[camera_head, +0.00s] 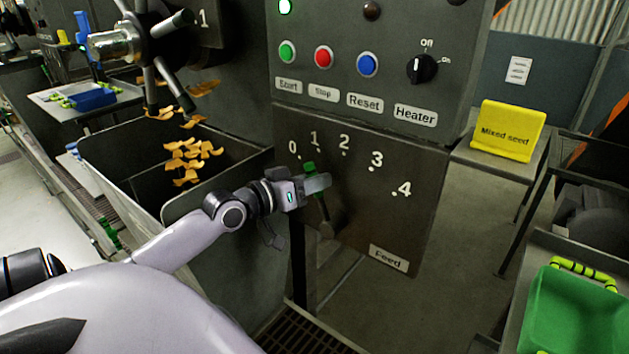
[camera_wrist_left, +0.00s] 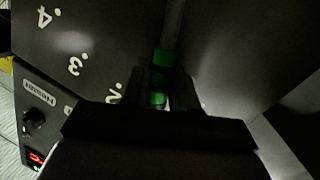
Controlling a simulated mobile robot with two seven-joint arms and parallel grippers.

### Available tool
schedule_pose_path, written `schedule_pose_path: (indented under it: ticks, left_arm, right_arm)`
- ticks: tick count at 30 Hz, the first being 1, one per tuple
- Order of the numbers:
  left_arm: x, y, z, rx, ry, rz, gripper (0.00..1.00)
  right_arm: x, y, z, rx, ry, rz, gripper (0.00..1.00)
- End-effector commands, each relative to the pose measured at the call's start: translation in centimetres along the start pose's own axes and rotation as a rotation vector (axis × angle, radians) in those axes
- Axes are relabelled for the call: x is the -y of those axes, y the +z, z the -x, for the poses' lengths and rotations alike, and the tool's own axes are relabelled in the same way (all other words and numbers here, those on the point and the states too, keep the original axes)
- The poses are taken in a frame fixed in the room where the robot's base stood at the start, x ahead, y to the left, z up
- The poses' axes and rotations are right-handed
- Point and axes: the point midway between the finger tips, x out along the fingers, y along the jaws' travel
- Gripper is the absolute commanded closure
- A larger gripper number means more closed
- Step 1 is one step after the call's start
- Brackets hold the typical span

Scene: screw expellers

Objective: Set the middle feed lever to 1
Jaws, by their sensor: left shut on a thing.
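The feed lever (camera_head: 322,209) sits on the dark feed panel (camera_head: 350,215), under a dial numbered 0 to 4. Its green handle (camera_head: 309,168) tilts up and slightly left, below the 1 and toward the gap between 0 and 1; its exact setting is hard to tell. My left gripper (camera_head: 312,184) is shut on the green handle and hides part of it. In the left wrist view the green handle (camera_wrist_left: 162,60) shows between the dark fingers (camera_wrist_left: 160,92). My right gripper is out of view.
Above the dial are Start, Stop and Reset buttons (camera_head: 323,57) and a Heater knob (camera_head: 422,68). A hopper (camera_head: 235,160) with falling orange flakes stands left of the panel. A yellow Mixed seed bin (camera_head: 508,131) and a green crate (camera_head: 575,310) are at the right.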

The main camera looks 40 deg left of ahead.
Motion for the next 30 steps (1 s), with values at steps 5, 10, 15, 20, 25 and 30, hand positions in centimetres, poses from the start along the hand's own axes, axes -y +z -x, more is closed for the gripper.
schedule_pose_path:
  ticks: [5, 10, 15, 20, 25, 30]
  left_arm:
    - [-0.1, 0.1, 0.0, 0.001, 0.002, 0.003, 0.69]
    - [-0.1, 0.1, 0.0, 0.001, 0.002, 0.002, 0.52]
    - [0.0, 0.0, 0.0, 0.000, 0.001, 0.002, 0.52]
    - [0.0, 0.1, 0.6, 0.002, 0.000, 0.002, 0.52]
    - [0.0, 0.2, 2.2, 0.003, 0.001, 0.000, 0.52]
    - [0.0, 0.3, 4.1, 0.004, 0.000, 0.001, 0.52]
  right_arm:
    - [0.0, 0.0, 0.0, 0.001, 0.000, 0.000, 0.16]
    - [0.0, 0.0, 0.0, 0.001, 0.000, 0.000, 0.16]
    - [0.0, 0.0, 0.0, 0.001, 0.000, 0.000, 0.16]
    - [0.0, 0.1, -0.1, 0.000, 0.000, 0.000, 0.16]
    - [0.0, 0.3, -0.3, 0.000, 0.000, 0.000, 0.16]
    - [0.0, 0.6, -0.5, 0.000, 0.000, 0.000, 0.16]
